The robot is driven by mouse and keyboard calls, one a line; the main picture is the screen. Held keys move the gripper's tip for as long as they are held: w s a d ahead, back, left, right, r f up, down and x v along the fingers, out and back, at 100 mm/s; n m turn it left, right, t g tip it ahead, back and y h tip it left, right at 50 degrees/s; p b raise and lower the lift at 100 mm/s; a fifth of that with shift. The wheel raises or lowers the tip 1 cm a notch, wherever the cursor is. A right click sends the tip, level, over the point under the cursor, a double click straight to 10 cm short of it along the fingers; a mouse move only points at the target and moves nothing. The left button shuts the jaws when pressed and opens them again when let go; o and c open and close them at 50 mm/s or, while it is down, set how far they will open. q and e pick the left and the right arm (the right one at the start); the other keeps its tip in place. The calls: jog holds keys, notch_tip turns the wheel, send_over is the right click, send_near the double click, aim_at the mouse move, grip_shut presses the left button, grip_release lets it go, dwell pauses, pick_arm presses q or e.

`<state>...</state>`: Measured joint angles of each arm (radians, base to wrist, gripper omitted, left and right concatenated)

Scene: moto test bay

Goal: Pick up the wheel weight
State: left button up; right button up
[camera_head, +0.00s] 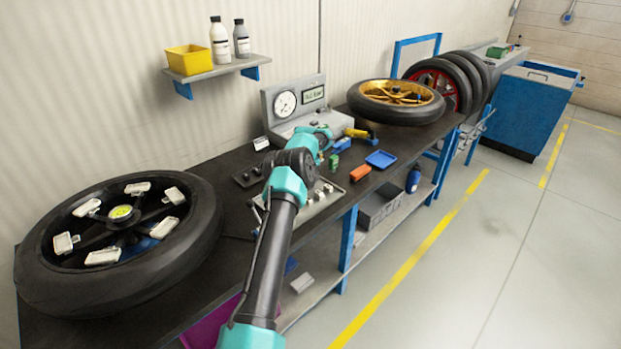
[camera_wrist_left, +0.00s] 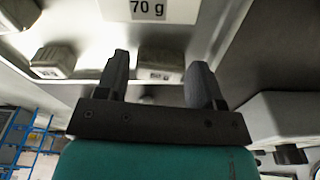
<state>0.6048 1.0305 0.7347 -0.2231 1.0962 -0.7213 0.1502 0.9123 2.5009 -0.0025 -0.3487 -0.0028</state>
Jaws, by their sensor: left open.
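Several pale, blocky wheel weights lie on a light metal tray with a "70 g" label (camera_wrist_left: 148,9) in the left wrist view. One wheel weight (camera_wrist_left: 154,72) shows between the fingers of my left gripper (camera_wrist_left: 160,68), which is open. I cannot tell whether it is between the fingertips or beyond them. Another weight (camera_wrist_left: 54,61) lies to the left of the fingers. In the head view a tray with small weights (camera_head: 318,197) is on the bench, partly behind my arm. The gripper's fingers cannot be made out there. My right gripper is not in view.
A large wheel (camera_head: 200,235) fills the left of the bench (camera_head: 225,270). A gauge unit (camera_head: 285,103) stands behind my arm. A gold-rimmed wheel (camera_head: 420,113) is farther back.

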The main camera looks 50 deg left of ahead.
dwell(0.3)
pick_arm(q)
jog(key=c, duration=0.8)
jog(key=shift+o, duration=0.2)
jog(key=shift+r, duration=0.1)
jog(key=shift+r, duration=1.75)
jog(key=s+d, duration=0.3)
jog(key=d, duration=0.1)
jog(key=s+d+r, duration=0.1)
jog(key=s+d, duration=0.6)
jog(key=d, duration=0.1)
jog(key=shift+s+r, duration=0.2)
jog(key=shift+s, duration=0.05)
jog(key=s+d+r+n, duration=0.2)
jog(key=s+d+r, duration=0.1)
jog(key=r, duration=0.5)
jog(key=s+d+r+n, duration=0.2)
jog(key=s+d+r, duration=0.2)
jog(key=r, duration=0.4)
jog(key=shift+s+d+r+n+y, duration=0.15)
jog(key=shift+d+r+n+y, duration=0.15)
jog(key=shift+d, duration=0.4)
